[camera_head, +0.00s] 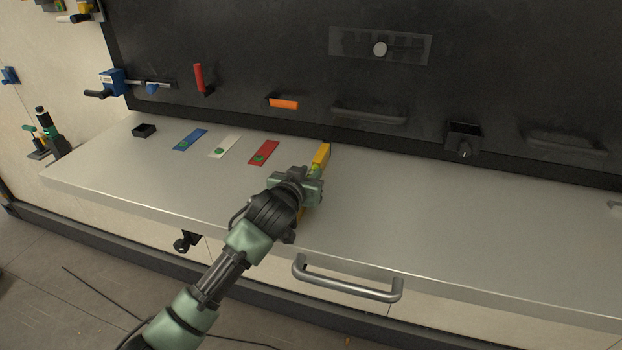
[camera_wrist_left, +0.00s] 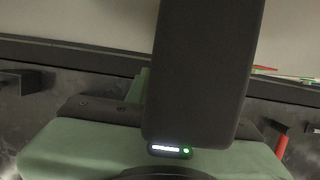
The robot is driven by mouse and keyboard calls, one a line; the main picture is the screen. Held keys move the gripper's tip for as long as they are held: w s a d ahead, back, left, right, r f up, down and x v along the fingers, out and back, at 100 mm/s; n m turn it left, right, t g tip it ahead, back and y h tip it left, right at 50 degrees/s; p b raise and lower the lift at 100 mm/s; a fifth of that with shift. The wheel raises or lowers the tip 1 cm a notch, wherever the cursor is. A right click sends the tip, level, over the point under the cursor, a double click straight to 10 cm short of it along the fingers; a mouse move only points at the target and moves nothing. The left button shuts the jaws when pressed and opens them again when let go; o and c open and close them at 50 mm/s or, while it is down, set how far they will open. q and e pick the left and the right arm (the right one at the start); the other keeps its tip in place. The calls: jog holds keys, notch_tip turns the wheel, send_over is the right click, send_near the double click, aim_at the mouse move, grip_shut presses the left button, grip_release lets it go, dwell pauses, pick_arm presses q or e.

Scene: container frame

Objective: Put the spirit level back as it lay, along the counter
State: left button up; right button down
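The yellow spirit level (camera_head: 321,155) is on or just above the grey counter (camera_head: 430,215), near its middle. It points from the back panel toward the front edge, so it runs across the counter, not along it. A green vial shows near its middle. My left gripper (camera_head: 311,187) is over the level and hides its middle; a bit of yellow also shows below the gripper. The fingertips are hidden, so I cannot tell whether they grip it. In the left wrist view a dark block and my green gripper body fill the middle; the level does not show. My right gripper is not in view.
Blue (camera_head: 190,139), white (camera_head: 224,146) and red (camera_head: 264,152) plates lie left of the level. A small black box (camera_head: 144,130) is at the far left. A dark panel (camera_head: 480,60) with handles rises behind. A bar handle (camera_head: 347,283) juts from the front. The counter's right is clear.

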pick_arm(q)
grip_shut()
jog(key=shift+w, duration=0.1)
